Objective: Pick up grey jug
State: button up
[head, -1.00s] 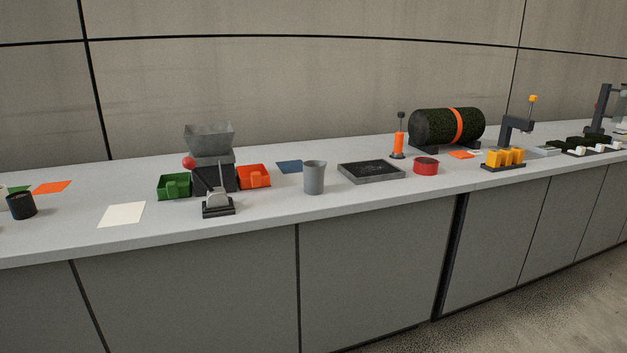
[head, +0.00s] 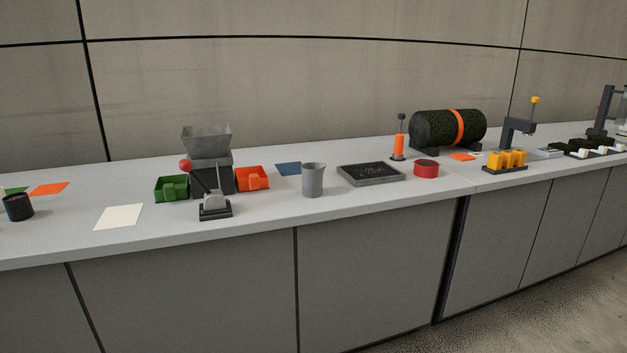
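The grey jug (head: 313,181) stands upright on the light grey counter (head: 262,218), a little back from its front edge. It is a plain cup-like shape with an open top, and nothing touches it. My gripper is not in view.
Left of the jug are an orange bin (head: 252,179), a hopper (head: 207,140), a lever device (head: 215,205) and a green bin (head: 172,188). The counter in front is clear.

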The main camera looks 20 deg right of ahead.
aim_at(312, 172)
jog(key=i+l+u, duration=0.1)
jog(key=l, duration=0.55)
jog(key=i+l+u, duration=0.1)
jog(key=i+l, duration=0.2)
jog(key=l, duration=0.35)
jog(key=i+l+u, duration=0.1)
jog(key=l, duration=0.55)
jog(key=i+l, duration=0.2)
jog(key=l, duration=0.45)
jog(key=i+l+u, duration=0.15)
jog(key=l, duration=0.55)
jog(key=i+l+u, duration=0.1)
jog(key=l, duration=0.6)
jog(key=i+l+u, duration=0.1)
jog(key=l, duration=0.55)
jog(key=i+l+u, duration=0.1)
jog(key=i+l, duration=0.4)
